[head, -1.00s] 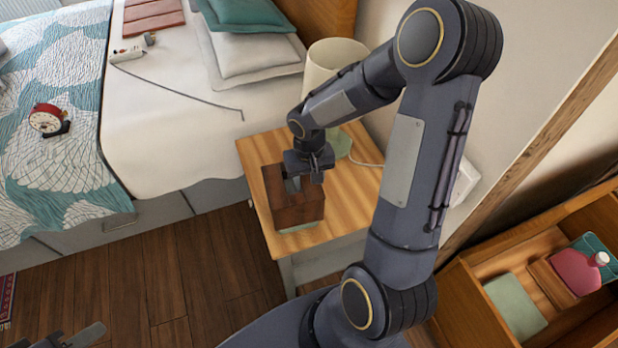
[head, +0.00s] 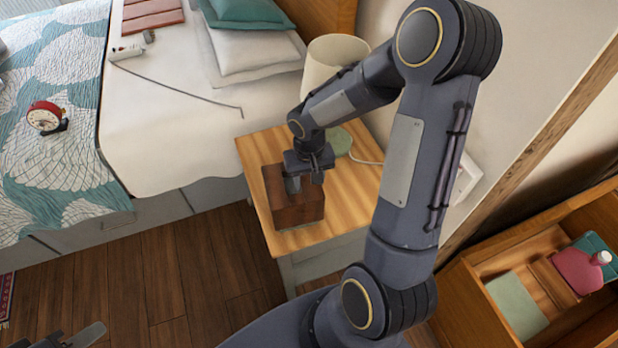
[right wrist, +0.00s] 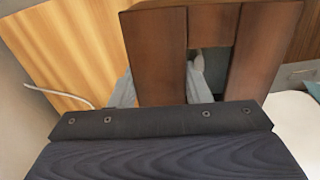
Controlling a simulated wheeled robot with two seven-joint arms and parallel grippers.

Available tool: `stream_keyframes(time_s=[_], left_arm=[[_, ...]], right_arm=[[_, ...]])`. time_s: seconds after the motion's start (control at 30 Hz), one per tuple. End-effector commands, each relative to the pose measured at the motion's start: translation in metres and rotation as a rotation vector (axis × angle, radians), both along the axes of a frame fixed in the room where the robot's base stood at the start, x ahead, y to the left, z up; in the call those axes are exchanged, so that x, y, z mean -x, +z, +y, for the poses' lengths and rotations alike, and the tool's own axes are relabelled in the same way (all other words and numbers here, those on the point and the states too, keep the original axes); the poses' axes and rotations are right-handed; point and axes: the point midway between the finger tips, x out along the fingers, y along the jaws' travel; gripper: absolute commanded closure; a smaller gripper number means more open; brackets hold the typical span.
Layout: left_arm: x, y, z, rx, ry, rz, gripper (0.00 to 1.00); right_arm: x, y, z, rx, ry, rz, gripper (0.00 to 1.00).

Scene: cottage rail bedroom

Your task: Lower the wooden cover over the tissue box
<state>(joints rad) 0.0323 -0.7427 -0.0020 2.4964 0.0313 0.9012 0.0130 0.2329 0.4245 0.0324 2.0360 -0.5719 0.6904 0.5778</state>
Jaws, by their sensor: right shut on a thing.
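The brown wooden cover (head: 298,209) is on the light wood nightstand (head: 340,212), near its front left. It looks level, and its lower edge appears at or very near the tabletop. My right gripper (head: 305,181) is above it, shut on the cover. In the right wrist view the fingers (right wrist: 160,92) straddle one bar of the cover's top (right wrist: 160,50), beside its slot. A small pale patch shows through the slot; I cannot tell what it is. The tissue box is hidden by the cover. My left gripper (head: 82,338) is only partly in view at the bottom left.
A lamp (head: 332,62) stands at the back of the nightstand, with a white cord across the top. An open drawer (head: 520,265) with a pink bottle (head: 578,271) is at the right.

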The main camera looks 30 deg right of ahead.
Motion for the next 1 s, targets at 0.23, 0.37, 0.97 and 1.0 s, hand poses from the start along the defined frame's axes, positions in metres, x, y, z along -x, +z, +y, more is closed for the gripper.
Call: stream_keyframes(time_s=[0.23, 0.37, 0.97, 1.0], left_arm=[[0.0, -0.007, 0.0, 0.0, 0.0, 0.0, 0.64], [0.0, -0.01, 0.0, 0.0, 0.0, 0.0, 0.64], [0.0, -0.015, 0.0, 0.0, 0.0, 0.0, 0.64], [0.0, -0.015, 0.0, 0.0, 0.0, 0.0, 0.64]], right_arm=[[0.0, -0.007, 0.0, 0.0, 0.0, -0.001, 0.86], [0.0, -0.011, 0.0, 0.0, 0.0, 0.0, 0.86], [0.0, -0.016, 0.0, 0.0, 0.0, 0.0, 0.44], [0.0, -0.016, 0.0, 0.0, 0.0, 0.0, 0.39]])
